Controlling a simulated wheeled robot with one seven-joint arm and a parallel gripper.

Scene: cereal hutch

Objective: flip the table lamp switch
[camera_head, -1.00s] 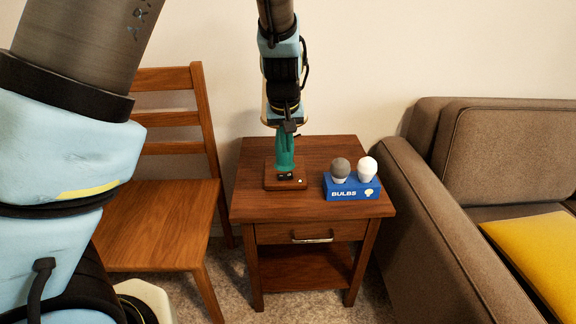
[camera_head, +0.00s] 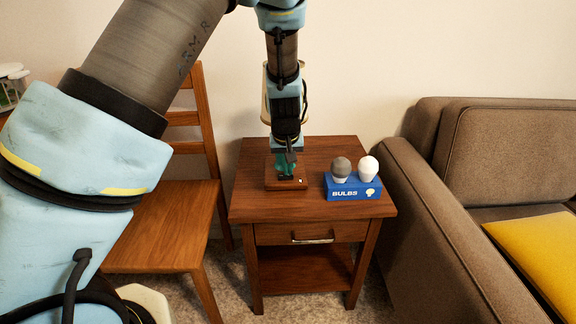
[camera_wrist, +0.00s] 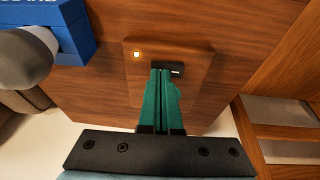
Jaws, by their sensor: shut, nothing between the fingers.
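The table lamp's square wooden base (camera_head: 272,184) sits on the nightstand; it also shows in the wrist view (camera_wrist: 205,85). A sliver of its cream shade (camera_head: 265,100) shows beside my arm, which hides the rest. The black switch (camera_wrist: 176,71), with a white mark at one end, is on the base. A small bright dot (camera_wrist: 136,55) is near a base corner. My gripper (camera_head: 286,175) has green fingers, shut and empty, pointing down at the base. In the wrist view, the fingertips (camera_wrist: 161,72) overlap the switch; I cannot tell whether they touch it.
A blue bulb box (camera_head: 352,188) holding a grey and a white bulb stands right of the lamp base on the nightstand (camera_head: 245,207). A wooden chair (camera_head: 165,230) is to the left. A brown sofa (camera_head: 425,225) with a yellow cushion (camera_head: 545,252) is to the right.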

